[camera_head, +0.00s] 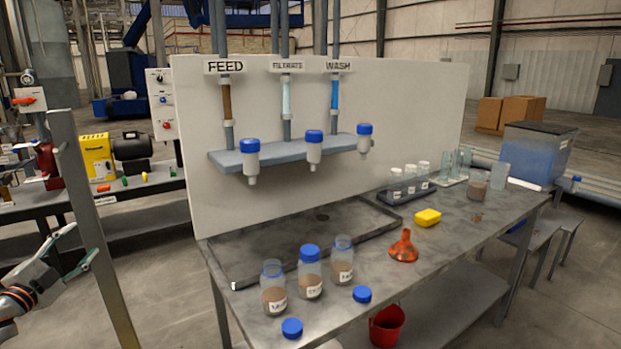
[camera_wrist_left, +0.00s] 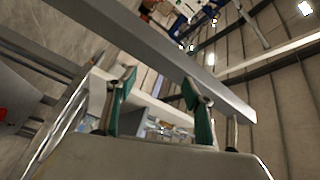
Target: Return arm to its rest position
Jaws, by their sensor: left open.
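My left gripper (camera_head: 80,243) is at the far left of the head view, beside a grey upright post (camera_head: 92,225). It is open and empty, with its fingers pointing up and to the right. In the left wrist view the two green-and-grey fingers of my left gripper (camera_wrist_left: 159,82) stand apart with nothing between them. A grey beam (camera_wrist_left: 150,50) crosses that view just beyond the fingertips; I cannot tell whether they touch it. My right gripper is not in view.
The workbench (camera_head: 440,270) stands right of my left gripper and holds several jars (camera_head: 310,283), a red funnel (camera_head: 404,250) and a yellow sponge (camera_head: 428,217). A white panel (camera_head: 200,130) rises behind the tray (camera_head: 240,267). A red bucket (camera_head: 387,325) sits below.

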